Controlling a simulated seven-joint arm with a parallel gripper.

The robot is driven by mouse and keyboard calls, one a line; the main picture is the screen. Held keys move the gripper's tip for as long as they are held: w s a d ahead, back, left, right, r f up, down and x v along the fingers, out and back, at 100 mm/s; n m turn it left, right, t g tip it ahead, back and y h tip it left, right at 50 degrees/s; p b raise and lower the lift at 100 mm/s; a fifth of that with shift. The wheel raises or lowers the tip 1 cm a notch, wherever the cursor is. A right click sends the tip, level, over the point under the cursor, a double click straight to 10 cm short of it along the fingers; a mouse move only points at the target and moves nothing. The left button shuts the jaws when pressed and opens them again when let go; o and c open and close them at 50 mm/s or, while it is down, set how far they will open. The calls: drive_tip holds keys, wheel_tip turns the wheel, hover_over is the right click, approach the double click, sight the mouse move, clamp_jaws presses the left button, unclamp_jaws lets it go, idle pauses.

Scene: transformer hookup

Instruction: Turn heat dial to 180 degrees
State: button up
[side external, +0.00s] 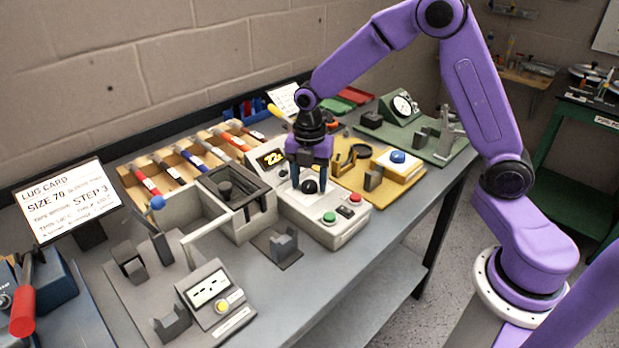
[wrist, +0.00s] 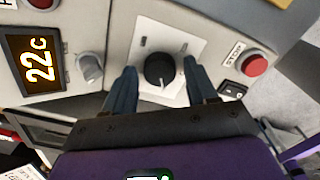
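The heat dial is a black round knob (wrist: 159,70) on a pale square plate, with a white pointer mark; it also shows in the side view (side external: 310,186). The display (wrist: 38,61) beside it reads 22 C in orange; in the side view the display (side external: 271,157) sits on the back of the white control box. My gripper (wrist: 155,80) is open, with one finger on each side of the black knob. In the wrist view gaps show between the fingers and the knob. In the side view my gripper (side external: 309,184) points down over the box.
A grey knob (wrist: 90,67) sits between the display and the dial. A red STOP button (wrist: 256,65) and a black rocker switch (wrist: 233,90) are right of the dial. A green button (side external: 329,217) is at the box front. A grey open-topped unit (side external: 238,229) stands left.

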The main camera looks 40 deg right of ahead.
drive_tip(key=c, duration=0.8)
drive_tip(key=shift+o, duration=0.2)
drive_tip(key=shift+m, duration=0.3)
